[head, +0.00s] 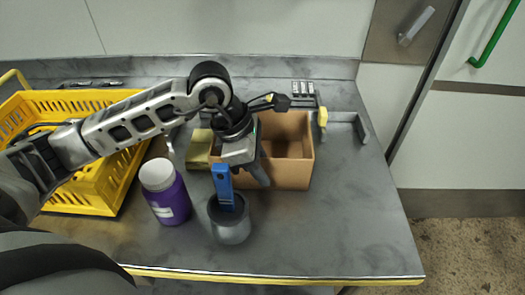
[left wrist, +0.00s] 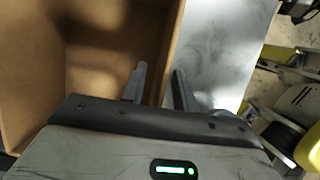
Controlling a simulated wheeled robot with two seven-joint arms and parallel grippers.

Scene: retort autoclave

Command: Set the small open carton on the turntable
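The small open carton (head: 290,176) is brown and stands upright on the grey table, with its open top up. It also fills the left of the left wrist view (left wrist: 30,70). My left gripper (head: 252,178) is at the carton's left side, pointing down. In the left wrist view its two grey fingers (left wrist: 160,72) are apart, with the carton's wall between them. One finger is on the inner side and one on the outer side; I cannot see a firm pinch. My right gripper is not in view. I cannot make out a turntable.
A blue-handled item (head: 222,188) stands in a grey cup (head: 232,226) close to my left gripper. A purple bottle (head: 170,203), a yellow block (head: 197,150) and a yellow crate (head: 95,196) are left. A grey bracket (head: 361,128) is at right. The table's right front is clear.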

